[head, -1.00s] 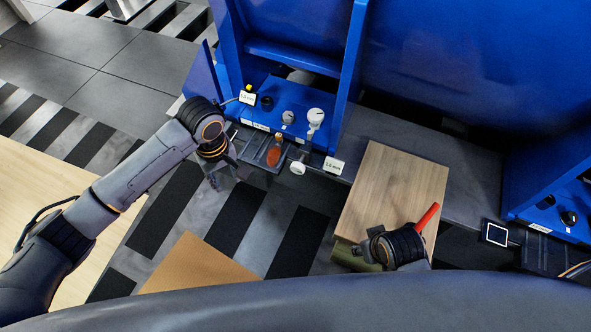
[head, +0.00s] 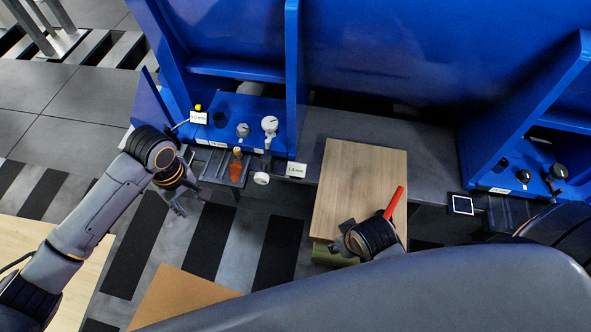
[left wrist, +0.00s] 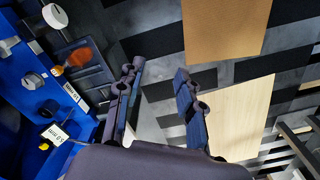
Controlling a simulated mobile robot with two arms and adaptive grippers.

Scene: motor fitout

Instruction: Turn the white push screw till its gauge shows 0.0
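The white push screw (head: 261,178) has a round white head at the front edge of the left blue stand; it also shows in the left wrist view (left wrist: 55,16). A small white readout card (head: 296,170) stands just right of it; its figure is too small to read surely. Another readout card (head: 199,118) stands at the stand's left end. My left gripper (head: 188,202) is open and empty, left of the screw and apart from it; its spread fingers show in the left wrist view (left wrist: 158,98).
A white dial gauge (head: 269,125) and a grey knob (head: 243,130) stand behind. A red handle (head: 394,203) is beside my right gripper; whether it is held is unclear. A wooden board (head: 362,175) lies right.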

